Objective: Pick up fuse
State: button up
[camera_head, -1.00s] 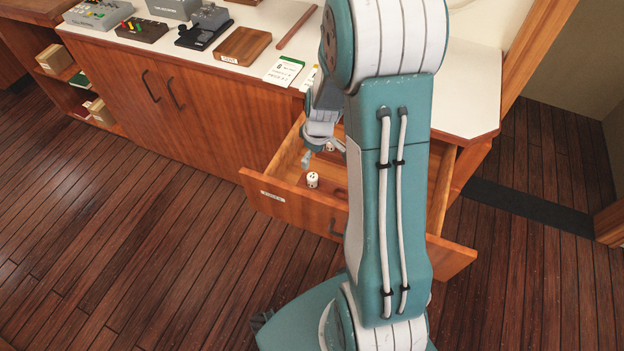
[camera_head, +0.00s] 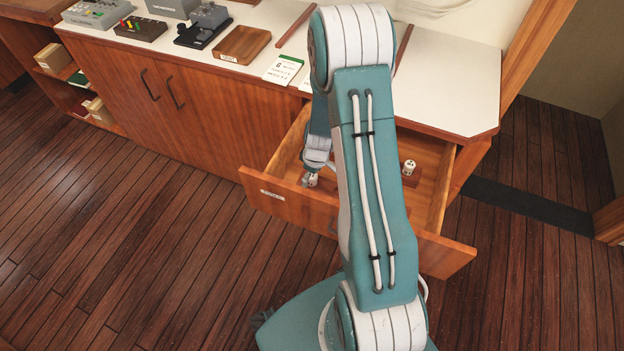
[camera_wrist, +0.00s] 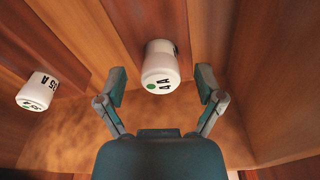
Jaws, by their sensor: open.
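In the wrist view, a white cylindrical fuse (camera_wrist: 161,68) with a green dot and "4A" marking stands between the spread fingers of my gripper (camera_wrist: 160,84). Gaps show on both sides of it, so the fingers do not touch it. A second white fuse (camera_wrist: 38,92), marked with an "A" rating, is at the left, outside the fingers. In the head view, my gripper (camera_head: 314,168) is low inside the open drawer (camera_head: 290,203), right at a white fuse (camera_head: 311,181) that it partly covers. Another white fuse (camera_head: 408,167) is in the drawer's right part.
The drawer's front and side walls surround my gripper closely. Above is the white counter (camera_head: 455,90) with a wooden block (camera_head: 242,45), a card (camera_head: 283,69) and several devices. The floor (camera_head: 120,230) at left is clear.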

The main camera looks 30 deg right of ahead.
grip_shut()
dwell(0.3)
